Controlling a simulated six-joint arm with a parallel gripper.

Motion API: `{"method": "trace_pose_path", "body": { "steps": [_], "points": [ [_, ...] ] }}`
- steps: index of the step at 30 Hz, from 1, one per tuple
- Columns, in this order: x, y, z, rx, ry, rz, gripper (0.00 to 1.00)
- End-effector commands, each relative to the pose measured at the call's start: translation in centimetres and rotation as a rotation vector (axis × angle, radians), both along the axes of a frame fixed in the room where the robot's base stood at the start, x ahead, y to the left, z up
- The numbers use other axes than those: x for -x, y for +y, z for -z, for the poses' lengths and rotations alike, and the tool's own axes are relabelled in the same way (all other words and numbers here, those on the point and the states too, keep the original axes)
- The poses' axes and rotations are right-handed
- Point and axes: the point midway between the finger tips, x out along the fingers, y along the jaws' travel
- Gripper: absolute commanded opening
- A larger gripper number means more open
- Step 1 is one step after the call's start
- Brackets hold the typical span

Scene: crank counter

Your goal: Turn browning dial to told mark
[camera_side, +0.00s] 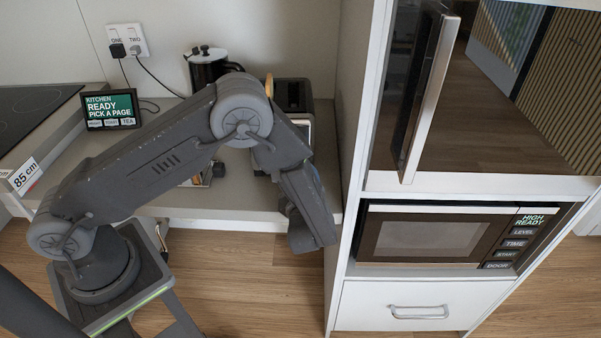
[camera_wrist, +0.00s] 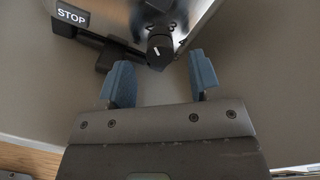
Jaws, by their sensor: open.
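In the wrist view, the browning dial (camera_wrist: 159,48) is a round black knob with a white pointer line. It sits on the shiny metal face of the toaster (camera_wrist: 128,18), with marks around it, of which 2, 3 and 4 seem to show. My gripper (camera_wrist: 161,72) is open, its two blue fingertips apart to the left and right, short of the dial and not touching it. In the side view, the toaster (camera_side: 293,95) stands on the counter, mostly behind my arm. The dial and my fingertips are hidden there.
A STOP button (camera_wrist: 72,15) and a black lever (camera_wrist: 112,55) are left of the dial. The side view shows a kitchen screen (camera_side: 110,108), a black kettle-like pot (camera_side: 206,68), a microwave (camera_side: 430,238) and a tall cabinet wall (camera_side: 352,130) close on the right.

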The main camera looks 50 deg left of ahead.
Motion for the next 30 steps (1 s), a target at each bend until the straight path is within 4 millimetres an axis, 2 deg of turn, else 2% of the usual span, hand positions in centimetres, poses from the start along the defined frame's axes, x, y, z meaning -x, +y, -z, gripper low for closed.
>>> {"method": "trace_pose_path", "body": {
  "steps": [9, 15, 21, 30],
  "points": [
    [4.7, -5.5, 0.0, -0.001, 0.000, 0.006, 0.58],
    [6.8, -7.8, 0.0, -0.001, 0.000, 0.003, 0.58],
    [7.6, -8.6, 0.0, -0.001, 0.001, 0.000, 0.58],
    [7.6, -8.5, -0.1, 0.001, 0.001, -0.003, 0.58]
  ]
}}
